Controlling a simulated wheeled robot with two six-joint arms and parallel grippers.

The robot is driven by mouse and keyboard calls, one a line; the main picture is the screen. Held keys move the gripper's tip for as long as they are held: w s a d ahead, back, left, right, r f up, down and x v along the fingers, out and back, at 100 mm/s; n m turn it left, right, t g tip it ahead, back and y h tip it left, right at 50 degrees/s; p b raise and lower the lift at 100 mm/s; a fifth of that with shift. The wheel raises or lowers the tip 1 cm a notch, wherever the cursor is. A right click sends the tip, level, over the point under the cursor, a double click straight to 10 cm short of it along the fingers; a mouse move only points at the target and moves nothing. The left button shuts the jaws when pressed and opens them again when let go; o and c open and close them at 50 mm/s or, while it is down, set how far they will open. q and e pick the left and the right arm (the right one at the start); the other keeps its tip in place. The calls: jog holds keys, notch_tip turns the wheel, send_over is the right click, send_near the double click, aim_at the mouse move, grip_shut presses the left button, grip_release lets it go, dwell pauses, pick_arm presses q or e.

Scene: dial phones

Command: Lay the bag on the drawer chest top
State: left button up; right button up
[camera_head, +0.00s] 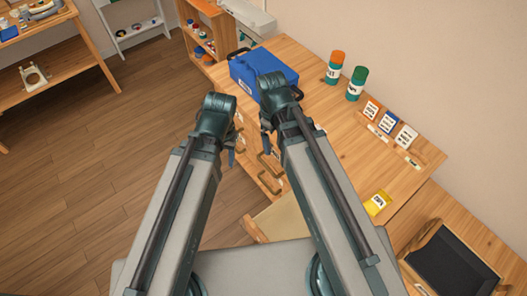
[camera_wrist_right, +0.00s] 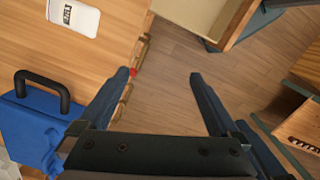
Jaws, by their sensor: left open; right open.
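A blue bag-like case (camera_head: 262,70) with black handles lies at the far left end of the wooden drawer chest top (camera_head: 320,105). Part of it is hidden behind my right arm. In the right wrist view the blue case (camera_wrist_right: 30,135) and one handle show at the left, outside the jaws. My right gripper (camera_head: 267,130) is open and empty by the chest's front edge. In its own view, its fingertips (camera_wrist_right: 160,77) are apart with floor between them. My left gripper (camera_head: 236,140) is open and empty, left of the right one, over the floor side.
Several small labelled cards and a yellow packet (camera_head: 377,203) lie to the right. A dark-lined tray (camera_head: 450,265) is at the lower right. Drawer handles (camera_head: 268,165) stick out at the chest front.

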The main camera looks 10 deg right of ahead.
jog(key=s+a+m, duration=0.4)
jog(key=s+m, duration=0.1)
jog(key=m, duration=0.1)
jog(key=shift+a, duration=0.25)
jog(key=shift+s, duration=0.1)
